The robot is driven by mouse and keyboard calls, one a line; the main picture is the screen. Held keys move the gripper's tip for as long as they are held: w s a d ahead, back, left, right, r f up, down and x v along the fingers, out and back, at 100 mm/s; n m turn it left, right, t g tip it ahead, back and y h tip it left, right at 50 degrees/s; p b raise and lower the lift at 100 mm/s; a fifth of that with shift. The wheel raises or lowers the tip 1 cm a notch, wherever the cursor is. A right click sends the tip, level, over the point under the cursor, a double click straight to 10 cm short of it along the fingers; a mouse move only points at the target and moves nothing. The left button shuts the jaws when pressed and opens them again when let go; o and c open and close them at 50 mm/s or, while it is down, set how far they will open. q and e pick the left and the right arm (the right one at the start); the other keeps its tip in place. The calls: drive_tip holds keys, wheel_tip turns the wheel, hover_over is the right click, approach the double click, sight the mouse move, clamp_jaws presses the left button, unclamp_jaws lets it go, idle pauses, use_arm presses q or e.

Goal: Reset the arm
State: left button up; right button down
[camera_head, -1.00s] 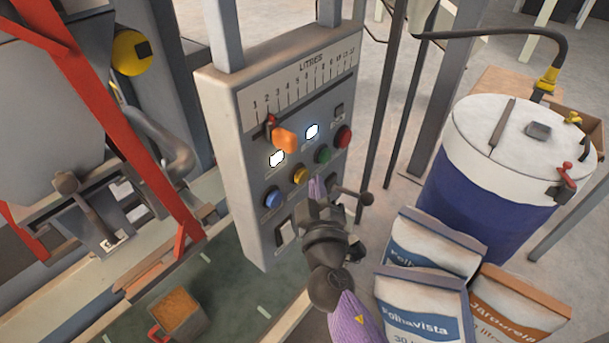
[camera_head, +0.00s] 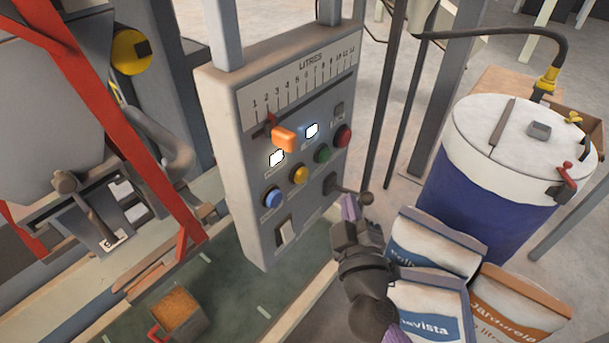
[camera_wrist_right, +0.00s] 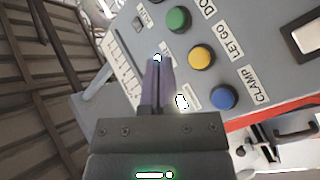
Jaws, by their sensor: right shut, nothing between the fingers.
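My right gripper (camera_head: 350,208) is shut and empty, in front of the lower right part of the grey control panel (camera_head: 230,170). In the right wrist view its purple fingers (camera_wrist_right: 158,85) are pressed together and overlap the panel; I cannot tell if they touch it. The panel carries a litres scale (camera_head: 300,85), an orange slider knob (camera_head: 284,139) near the low end, and blue (camera_head: 273,197), yellow (camera_head: 299,174), green (camera_head: 322,153) and red (camera_head: 342,136) buttons. Two white lamps are lit. My left gripper is not in view.
Filled sacks (camera_head: 436,243) stand at the lower right, close to my right arm. A blue and white drum (camera_head: 490,180) is behind them. A red frame bar (camera_head: 130,130) and a box of grain (camera_head: 178,312) are at the left.

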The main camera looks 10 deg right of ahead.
idle(0.4)
drive_tip(key=s+f+g+y+b, duration=0.1)
drive_tip(key=s+f+g+b, duration=0.2)
drive_tip(key=f, duration=0.9)
drive_tip(key=s+f+m+g+b, duration=0.1)
drive_tip(key=s+f+g+b, duration=0.25)
drive_tip(key=f, duration=0.95)
drive_tip(key=s+f+g+y+b, duration=0.1)
drive_tip(key=s+f+g+b, duration=0.2)
drive_tip(key=f, duration=0.9)
drive_tip(key=s+d+f+m+g+b, duration=0.1)
drive_tip(key=s+f+g+b, duration=0.3)
drive_tip(key=s+f, duration=0.7)
drive_tip(key=s+d+f+m+g+b, duration=0.2)
drive_tip(key=s+f+m+g+b, duration=0.1)
drive_tip(key=s+f, duration=0.7)
drive_tip(key=s+g+b, duration=0.1)
drive_tip(key=s+b, duration=0.1)
drive_tip(key=s, duration=0.1)
drive_tip(key=shift+s+f+m, duration=0.2)
drive_tip(key=shift+f+m, duration=0.1)
drive_tip(key=shift+f, duration=0.05)
drive_tip(key=shift+g, duration=0.25)
